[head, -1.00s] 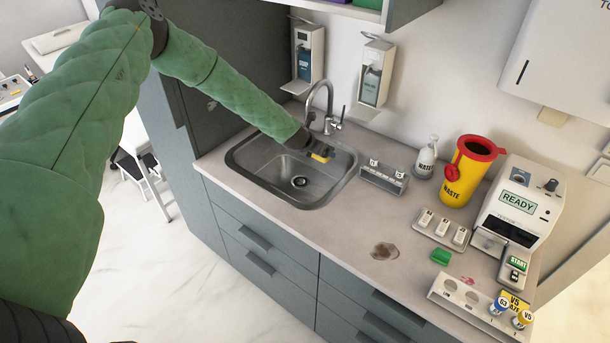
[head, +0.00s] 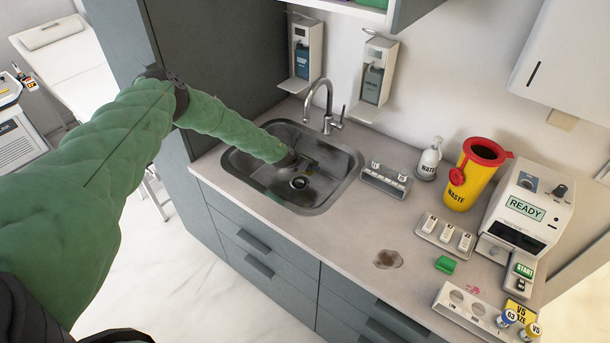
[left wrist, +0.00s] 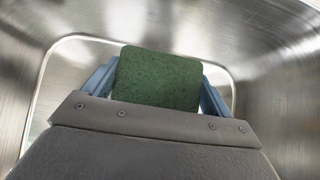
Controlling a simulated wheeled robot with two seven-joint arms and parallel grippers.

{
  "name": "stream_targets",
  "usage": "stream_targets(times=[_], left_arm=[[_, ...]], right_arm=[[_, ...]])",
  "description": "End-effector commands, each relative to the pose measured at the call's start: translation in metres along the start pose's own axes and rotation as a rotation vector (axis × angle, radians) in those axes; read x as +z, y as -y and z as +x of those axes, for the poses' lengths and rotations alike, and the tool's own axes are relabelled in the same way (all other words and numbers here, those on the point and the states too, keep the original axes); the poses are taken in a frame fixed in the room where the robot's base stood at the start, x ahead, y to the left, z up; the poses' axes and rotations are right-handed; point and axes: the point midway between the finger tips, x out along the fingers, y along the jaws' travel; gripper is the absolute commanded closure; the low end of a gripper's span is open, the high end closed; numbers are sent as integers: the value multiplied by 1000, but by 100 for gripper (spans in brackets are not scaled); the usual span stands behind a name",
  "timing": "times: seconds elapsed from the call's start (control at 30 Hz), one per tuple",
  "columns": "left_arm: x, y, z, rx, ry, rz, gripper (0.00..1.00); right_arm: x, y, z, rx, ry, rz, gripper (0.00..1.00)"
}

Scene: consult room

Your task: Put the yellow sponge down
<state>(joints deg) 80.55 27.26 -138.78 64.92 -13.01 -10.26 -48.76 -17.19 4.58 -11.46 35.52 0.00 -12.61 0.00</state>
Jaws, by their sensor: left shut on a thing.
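My left gripper (head: 302,166) is down inside the steel sink (head: 338,172), close to the drain. In the left wrist view its two blue-grey fingers (left wrist: 158,82) are shut on the sponge (left wrist: 158,78), one on each side. The sponge shows a dark green face to this camera; its yellow part is hidden there. The sink walls surround it, and I cannot tell whether the sponge touches the bottom. In the head view the sponge is mostly hidden by the arm and gripper. My right gripper is not in view.
The tap (head: 322,105) rises behind the sink.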

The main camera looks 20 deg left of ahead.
Motion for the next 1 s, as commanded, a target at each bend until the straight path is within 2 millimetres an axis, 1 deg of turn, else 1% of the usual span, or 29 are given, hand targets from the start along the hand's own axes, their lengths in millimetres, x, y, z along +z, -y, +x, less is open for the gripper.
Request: stream_targets(times=[0.03,0.2,0.5,0.6,0.8,1.0], left_arm=[[-5,1,4,-1,-1,-2,39],[-18,1,17,0,-1,-1,39],[-26,1,27,-1,0,-1,39],[-35,1,33,-1,-2,-1,39],[-45,1,45,0,0,-1,39],[-50,0,50,-1,0,0,39]], right_arm=[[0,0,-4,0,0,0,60],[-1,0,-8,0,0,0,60],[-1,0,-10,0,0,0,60],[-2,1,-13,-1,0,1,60],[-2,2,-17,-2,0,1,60],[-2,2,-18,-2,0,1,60]])
